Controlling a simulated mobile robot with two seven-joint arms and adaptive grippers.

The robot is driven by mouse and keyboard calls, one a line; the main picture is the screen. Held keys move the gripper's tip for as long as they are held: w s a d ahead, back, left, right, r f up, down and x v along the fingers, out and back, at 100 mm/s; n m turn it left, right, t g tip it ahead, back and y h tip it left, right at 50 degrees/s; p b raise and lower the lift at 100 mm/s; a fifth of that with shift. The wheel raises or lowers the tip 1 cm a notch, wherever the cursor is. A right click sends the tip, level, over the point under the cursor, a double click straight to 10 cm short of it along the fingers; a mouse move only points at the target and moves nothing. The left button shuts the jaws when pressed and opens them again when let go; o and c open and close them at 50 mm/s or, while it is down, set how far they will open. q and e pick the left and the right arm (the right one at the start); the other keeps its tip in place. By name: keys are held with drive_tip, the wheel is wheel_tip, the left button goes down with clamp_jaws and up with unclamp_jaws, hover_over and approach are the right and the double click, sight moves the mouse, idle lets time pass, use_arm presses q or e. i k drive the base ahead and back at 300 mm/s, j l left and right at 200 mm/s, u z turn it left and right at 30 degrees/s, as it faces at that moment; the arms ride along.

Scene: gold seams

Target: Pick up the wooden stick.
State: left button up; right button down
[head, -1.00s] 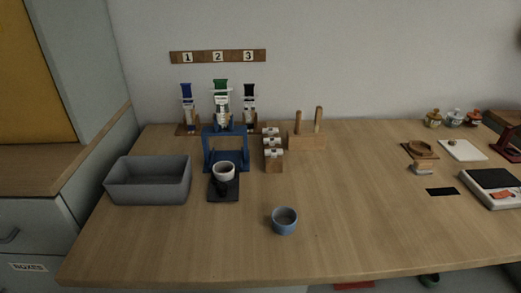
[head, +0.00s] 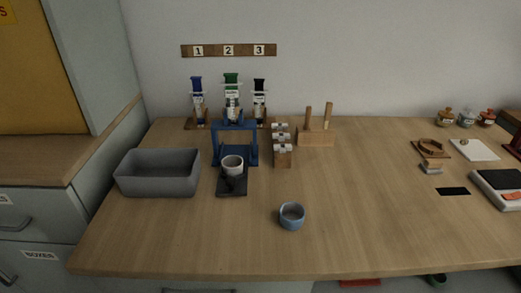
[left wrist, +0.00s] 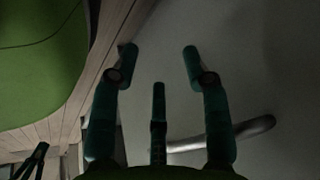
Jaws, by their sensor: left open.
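Two wooden sticks stand upright in a wooden block (head: 315,140) at the back middle of the table in the head view. One is the left stick (head: 308,118), the other the right stick (head: 327,116), which leans slightly. I cannot tell which of them the task means. My left gripper (left wrist: 160,62) shows only in the left wrist view, with its dark green fingers spread and nothing between them. It points at a plain grey surface, away from the sticks.
A grey bin (head: 158,184), a blue stand (head: 236,154) with a cup (head: 232,164), and small wooden blocks with white tops (head: 282,158) stand left of the sticks.

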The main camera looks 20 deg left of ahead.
sight(327, 116)
drive_tip(key=k+l+z, duration=0.1)
drive_tip(key=k, duration=0.35)
drive_tip(key=i+l+z, duration=0.35)
drive_tip(key=i+z, duration=0.1)
drive_tip(key=z, duration=0.3)
drive_tip(key=i+l, duration=0.05)
